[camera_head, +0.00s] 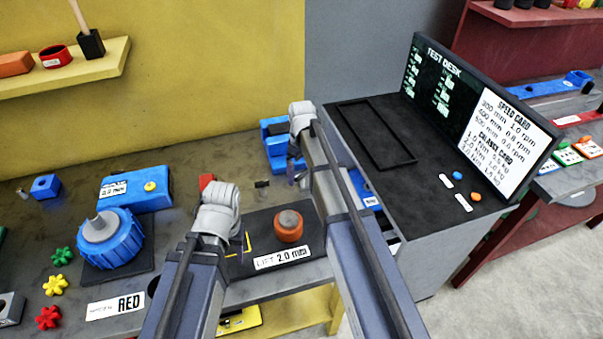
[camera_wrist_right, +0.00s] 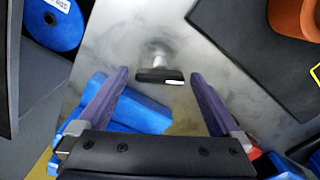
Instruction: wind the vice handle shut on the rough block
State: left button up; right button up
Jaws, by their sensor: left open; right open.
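The blue vice (camera_head: 278,140) stands on the bench beside the test desk, partly hidden by my right arm; its blue body (camera_wrist_right: 135,108) also shows in the right wrist view. The vice handle, a black grip (camera_wrist_right: 160,76) on a metal stem, lies between the fingertips of my right gripper (camera_wrist_right: 158,84). That gripper is open, one finger on each side of it, with gaps showing. In the head view my right gripper (camera_head: 293,172) hangs in front of the vice. My left gripper (camera_head: 238,238) is mostly hidden by its own arm, over the black mat. I cannot make out the rough block.
An orange cylinder (camera_head: 289,226) sits on the black mat (camera_head: 262,222). A blue positioner (camera_head: 118,238) stands at left, with coloured star knobs (camera_head: 54,285) in front. The test desk (camera_head: 400,160) closes off the right side. A small red object (camera_head: 207,181) lies behind my left wrist.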

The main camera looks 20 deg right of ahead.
jog(key=shift+c, duration=0.2)
jog(key=c, duration=1.3)
jog(key=shift+o, duration=0.2)
jog(key=shift+m, duration=0.3)
jog(key=o, duration=1.3)
pick_arm(q)
jog(key=shift+r, duration=0.1)
pick_arm(e)
jog(key=shift+r, duration=0.1)
